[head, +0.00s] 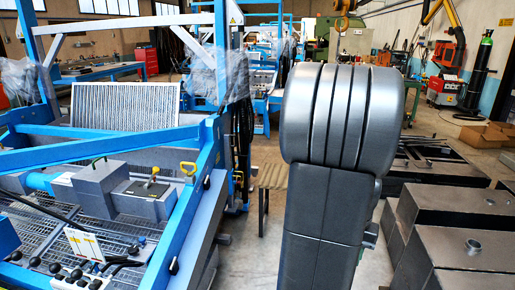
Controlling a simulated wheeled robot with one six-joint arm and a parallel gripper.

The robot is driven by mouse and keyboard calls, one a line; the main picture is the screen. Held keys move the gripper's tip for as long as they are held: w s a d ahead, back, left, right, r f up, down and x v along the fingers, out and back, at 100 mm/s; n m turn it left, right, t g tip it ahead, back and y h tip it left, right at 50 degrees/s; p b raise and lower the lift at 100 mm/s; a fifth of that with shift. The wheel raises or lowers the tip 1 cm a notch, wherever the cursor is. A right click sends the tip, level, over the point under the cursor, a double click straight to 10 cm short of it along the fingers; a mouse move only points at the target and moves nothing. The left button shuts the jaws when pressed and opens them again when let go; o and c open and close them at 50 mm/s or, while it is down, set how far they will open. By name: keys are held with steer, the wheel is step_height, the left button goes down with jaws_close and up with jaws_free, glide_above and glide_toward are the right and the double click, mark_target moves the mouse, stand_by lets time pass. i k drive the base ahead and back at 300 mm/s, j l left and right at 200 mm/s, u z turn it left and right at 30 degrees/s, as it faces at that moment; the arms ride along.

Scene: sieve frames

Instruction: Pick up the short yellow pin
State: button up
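Two small yellow parts show on the blue machine at the left. One is a short upright yellow piece (154,173) on a dark plate on top of a grey block. I cannot tell for sure which is the short yellow pin; the upright piece looks most like a pin. My gripper is not in view. A large grey arm link of mine fills the centre right, well to the right of both yellow parts.
The blue machine frame (178,235) has slanted rails around the yellow parts. A grey block (98,190), a mesh deck and black-knobbed levers (75,275) lie beside them. Dark metal boxes (465,250) stand at the right. Floor (245,250) shows between machine and arm.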

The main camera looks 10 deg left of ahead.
mark_target(189, 173)
steer(key=i+l+u, duration=0.1)
steer(key=i+u, duration=0.2)
steer(key=i, duration=0.25)
steer(key=i+l+u, duration=0.2)
steer(key=i+u, duration=0.15)
steer(key=i, duration=0.2)
steer(key=i+l+u, duration=0.3)
steer(key=i, duration=0.2)
steer(key=i+l+u, duration=0.15)
steer(key=u, duration=0.3)
steer(key=i+l+u, duration=0.3)
steer(key=u, duration=0.2)
steer(key=i+l+u, duration=0.15)
steer(key=l+u, duration=0.3)
steer(key=i+l+u, duration=0.15)
steer(key=u, duration=0.3)
steer(key=i+l+u, duration=0.15)
steer(key=l+u, duration=0.2)
steer(key=l, duration=0.2)
steer(key=l+u, duration=0.4)
steer(key=l, duration=0.15)
